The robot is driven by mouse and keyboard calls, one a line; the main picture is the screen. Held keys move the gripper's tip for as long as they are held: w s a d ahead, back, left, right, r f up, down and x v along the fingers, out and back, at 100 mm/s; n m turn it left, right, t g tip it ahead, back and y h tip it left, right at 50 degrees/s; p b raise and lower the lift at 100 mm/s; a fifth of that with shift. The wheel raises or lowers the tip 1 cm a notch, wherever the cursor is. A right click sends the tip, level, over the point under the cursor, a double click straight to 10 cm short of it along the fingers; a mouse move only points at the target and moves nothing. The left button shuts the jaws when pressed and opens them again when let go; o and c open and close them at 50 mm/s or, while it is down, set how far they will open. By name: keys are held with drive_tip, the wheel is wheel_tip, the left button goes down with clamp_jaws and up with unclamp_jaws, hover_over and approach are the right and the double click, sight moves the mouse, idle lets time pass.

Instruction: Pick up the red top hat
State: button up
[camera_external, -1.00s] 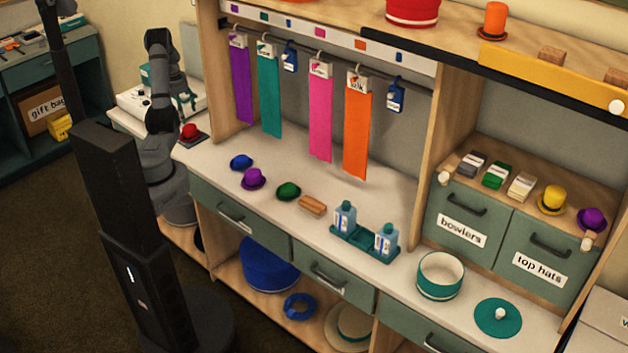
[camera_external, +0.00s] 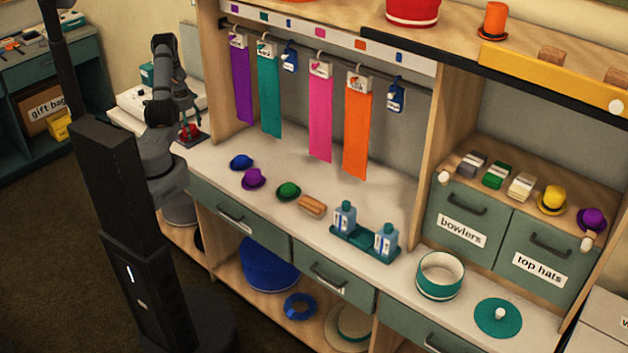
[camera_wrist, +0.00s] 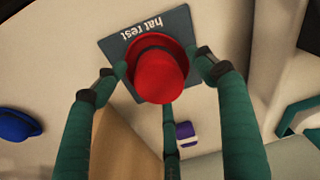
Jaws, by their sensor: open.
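The red top hat (camera_wrist: 160,78) sits on a dark mat labelled "hat rest" (camera_wrist: 125,42) in the wrist view. In the external view the red hat (camera_external: 189,131) is at the left end of the counter, partly hidden by my arm. My gripper (camera_wrist: 160,68) is open, with its green fingers on either side of the hat. The fingertips are close to the hat's brim; I cannot tell whether they touch it. The gripper also shows in the external view (camera_external: 186,118), above and around the hat, small and hard to make out.
Blue (camera_external: 241,162), purple (camera_external: 253,178) and green (camera_external: 288,191) hats lie on the counter to the right. A wooden side panel (camera_external: 212,75) rises near my gripper. Further right are a bottle tray (camera_external: 362,243) and a teal box (camera_external: 440,276).

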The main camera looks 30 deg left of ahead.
drive_tip(key=shift+c, duration=1.1)
drive_tip(key=c, duration=0.7)
drive_tip(key=shift+r, duration=0.1)
drive_tip(key=shift+c, duration=0.2)
